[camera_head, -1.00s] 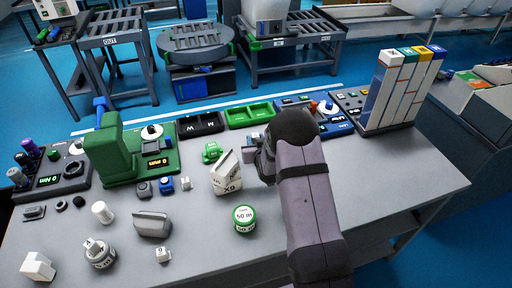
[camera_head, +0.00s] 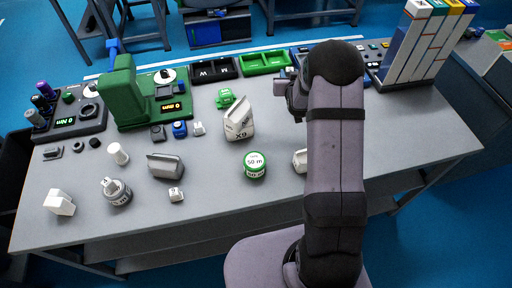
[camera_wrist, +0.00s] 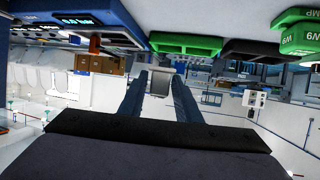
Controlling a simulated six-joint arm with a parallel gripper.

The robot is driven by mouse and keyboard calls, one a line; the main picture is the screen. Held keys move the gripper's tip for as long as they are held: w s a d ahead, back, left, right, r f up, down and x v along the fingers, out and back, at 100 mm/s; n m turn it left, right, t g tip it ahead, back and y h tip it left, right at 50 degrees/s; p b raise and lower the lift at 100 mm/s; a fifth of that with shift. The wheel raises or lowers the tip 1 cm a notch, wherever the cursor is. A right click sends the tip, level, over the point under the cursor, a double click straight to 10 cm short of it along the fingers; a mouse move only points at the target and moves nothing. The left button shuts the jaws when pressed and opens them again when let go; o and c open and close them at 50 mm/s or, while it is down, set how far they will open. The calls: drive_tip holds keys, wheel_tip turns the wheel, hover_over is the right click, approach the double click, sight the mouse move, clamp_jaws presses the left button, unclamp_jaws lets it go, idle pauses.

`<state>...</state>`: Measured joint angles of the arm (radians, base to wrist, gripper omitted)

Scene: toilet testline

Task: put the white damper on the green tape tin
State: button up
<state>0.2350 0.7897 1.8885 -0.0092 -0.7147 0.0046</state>
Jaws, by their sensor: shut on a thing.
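The green tape tin (camera_head: 255,166), a round tin with a white lid marked "50 m", stands upright on the grey table with a bare lid. My gripper (camera_head: 287,90) is up and back from the tin, near the table's far side, partly hidden by my wrist. In the wrist view, my gripper (camera_wrist: 160,82) is shut on a small pale grey-white block (camera_wrist: 160,83) between its fingertips. I cannot tell for sure if this is the white damper. A white cylinder (camera_head: 118,154) stands at the left of the table.
A white bag-like X9 block (camera_head: 238,122) stands behind the tin. A white piece (camera_head: 299,161) right of the tin is partly hidden by my arm. A grey tin (camera_head: 116,193) bears a pale piece.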

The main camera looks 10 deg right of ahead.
drive_tip(key=s+d+r+m+h+p, duration=0.2)
drive_tip(key=s+d+r, duration=0.2)
drive_tip(key=d, duration=0.5)
drive_tip(key=s+d+p, duration=0.2)
drive_tip(key=s, duration=0.2)
drive_tip(key=n+g+y+p, duration=0.1)
drive_tip(key=n+g+y, duration=0.2)
drive_tip(key=n+y, duration=1.15)
hover_over(258, 162)
drive_tip(key=shift+m, duration=0.45)
drive_tip(key=shift+f+p, duration=0.4)
drive_tip(key=shift+f, duration=2.65)
drive_tip(key=shift+f+p, duration=0.3)
drive_tip(key=shift+f, duration=1.55)
drive_tip(key=shift+f, duration=0.1)
